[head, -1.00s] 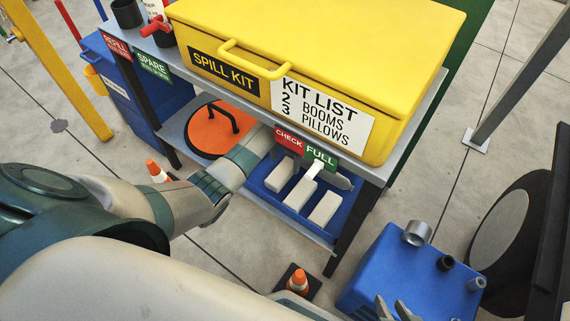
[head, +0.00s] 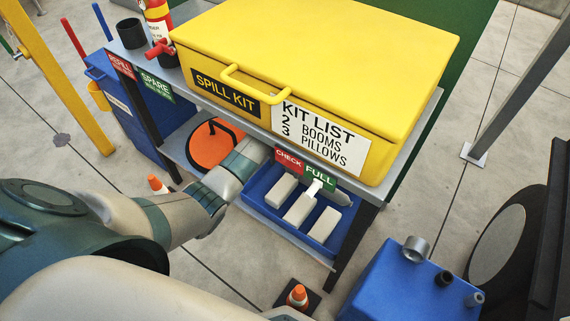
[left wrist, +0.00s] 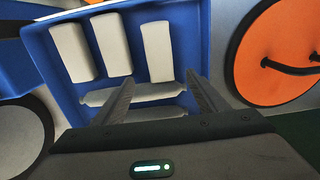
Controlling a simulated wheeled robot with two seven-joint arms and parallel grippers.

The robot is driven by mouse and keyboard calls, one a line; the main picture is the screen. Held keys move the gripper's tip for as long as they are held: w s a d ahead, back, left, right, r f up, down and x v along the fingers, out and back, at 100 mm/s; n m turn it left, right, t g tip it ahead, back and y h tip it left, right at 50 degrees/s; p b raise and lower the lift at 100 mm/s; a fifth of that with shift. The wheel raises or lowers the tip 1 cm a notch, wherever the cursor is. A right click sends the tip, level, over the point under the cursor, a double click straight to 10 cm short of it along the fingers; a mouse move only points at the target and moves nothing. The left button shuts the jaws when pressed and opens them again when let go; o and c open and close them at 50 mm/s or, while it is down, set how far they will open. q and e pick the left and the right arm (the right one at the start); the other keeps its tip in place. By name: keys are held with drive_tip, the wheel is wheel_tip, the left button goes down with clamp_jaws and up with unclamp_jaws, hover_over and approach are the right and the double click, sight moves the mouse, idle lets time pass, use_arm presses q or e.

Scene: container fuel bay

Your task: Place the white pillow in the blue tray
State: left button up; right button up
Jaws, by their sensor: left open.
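The blue tray (head: 262,183) sits on the lower shelf under the yellow spill kit. Three white pillows lie side by side in it: one on the left (head: 284,189), one in the middle (head: 299,207), one on the right (head: 324,224). In the left wrist view, the pillows (left wrist: 158,50) lie beyond two long pale booms (left wrist: 135,95) in the same blue tray (left wrist: 40,45). My left gripper (left wrist: 159,76) is open with nothing held, its fingers over the booms and pointing toward the pillows. In the head view its fingers are hidden. My right gripper is out of view.
CHECK and FULL signs (head: 320,177) hang from the shelf edge above the tray. An orange disc (head: 213,145) lies left of it. A table leg (head: 350,245), traffic cones (head: 297,296) and a blue box (head: 400,285) stand nearby.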

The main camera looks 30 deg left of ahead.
use_arm(q)
drive_tip(key=s+d+f, duration=0.2)
drive_tip(key=s, duration=0.3)
drive_tip(key=s+d+f+t, duration=0.1)
drive_tip(key=s+d+f, duration=0.1)
drive_tip(key=s, duration=0.3)
drive_tip(key=s+d+f+m+t, duration=0.1)
drive_tip(key=s+d+f, duration=0.1)
drive_tip(key=s, duration=0.3)
drive_tip(key=shift+s+d+f+h, duration=0.1)
drive_tip(key=shift+s+d+h, duration=0.1)
drive_tip(key=shift+d, duration=0.25)
drive_tip(key=shift+s+d+f+h, duration=0.1)
drive_tip(key=shift+d+h, duration=0.1)
drive_tip(key=shift+d, duration=0.25)
drive_tip(key=s+d+r+t, duration=0.1)
drive_tip(key=s+r, duration=0.1)
drive_tip(key=s, duration=0.3)
drive_tip(key=s+d+r+t, duration=0.1)
drive_tip(key=s+d+r, duration=0.1)
drive_tip(key=s, duration=0.4)
drive_tip(key=s+d+r+t+h, duration=0.1)
drive_tip(key=s+d+r, duration=0.1)
drive_tip(key=s+r, duration=0.2)
drive_tip(key=shift+s+r, duration=0.25)
drive_tip(key=shift+s, duration=1)
